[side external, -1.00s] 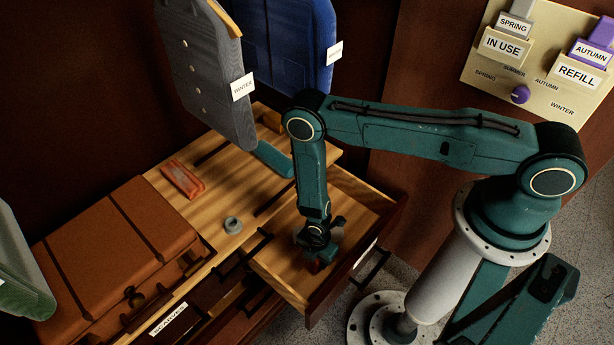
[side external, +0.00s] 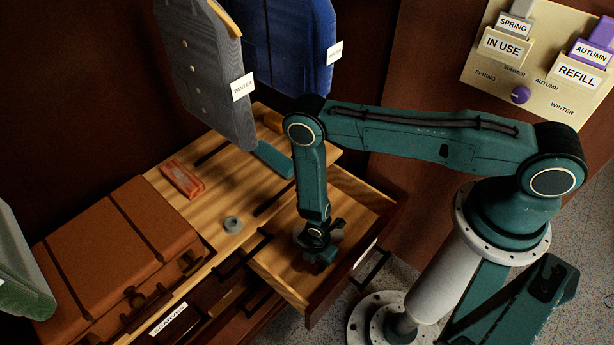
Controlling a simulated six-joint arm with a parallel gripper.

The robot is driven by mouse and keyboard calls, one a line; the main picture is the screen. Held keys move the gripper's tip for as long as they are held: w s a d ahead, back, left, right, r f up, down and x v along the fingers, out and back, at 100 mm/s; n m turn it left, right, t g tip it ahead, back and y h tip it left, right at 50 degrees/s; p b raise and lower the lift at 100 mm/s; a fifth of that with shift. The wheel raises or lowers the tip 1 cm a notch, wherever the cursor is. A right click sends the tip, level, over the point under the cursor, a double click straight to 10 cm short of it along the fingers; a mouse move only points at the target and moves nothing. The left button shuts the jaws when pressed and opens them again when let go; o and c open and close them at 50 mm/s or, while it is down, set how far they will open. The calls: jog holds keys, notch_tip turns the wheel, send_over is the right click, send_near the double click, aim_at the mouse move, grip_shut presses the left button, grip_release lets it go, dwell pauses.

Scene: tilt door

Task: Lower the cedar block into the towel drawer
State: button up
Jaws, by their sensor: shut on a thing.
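The towel drawer (side external: 352,198) is pulled out from the dresser, and its inside is light wood. My gripper (side external: 318,264) points down inside the drawer, low over its front part. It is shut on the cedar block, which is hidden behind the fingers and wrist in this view. I cannot tell whether the block touches the drawer floor.
A brown suitcase (side external: 130,250), a red packet (side external: 181,180), a grey ring (side external: 233,225) and a teal roll (side external: 273,159) lie on the dresser top. Grey (side external: 205,75) and blue (side external: 290,45) garment bags hang above. The drawer's back part is clear.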

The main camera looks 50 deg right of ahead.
jog(key=shift+f, duration=0.3)
dwell(0.4)
jog(key=o, duration=1.1)
jog(key=shift+r, duration=0.15)
jog(key=shift+r, duration=6.75)
